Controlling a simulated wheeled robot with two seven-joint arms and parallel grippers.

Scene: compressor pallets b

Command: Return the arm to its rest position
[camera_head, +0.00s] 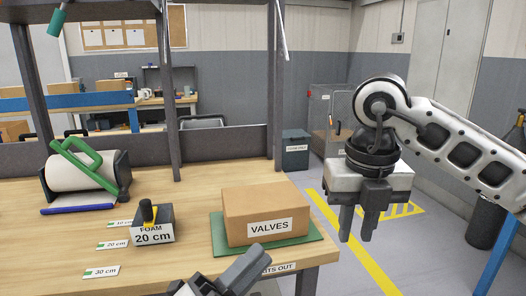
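My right arm reaches in from the right edge. Its gripper (359,222) hangs with its fingers pointing down, to the right of the workbench (180,262) and above the floor. A gap shows between the fingers and nothing is held. My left gripper (228,279) shows only in part at the bottom edge, in front of the bench's near edge.
A cardboard box labelled VALVES (264,212) sits on a green mat (222,250) at the bench's right end. A FOAM 20 cm block (153,233) and a roll dispenser with a green handle (85,165) stand further left. Dark shelf posts (276,90) rise behind. Open floor lies right.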

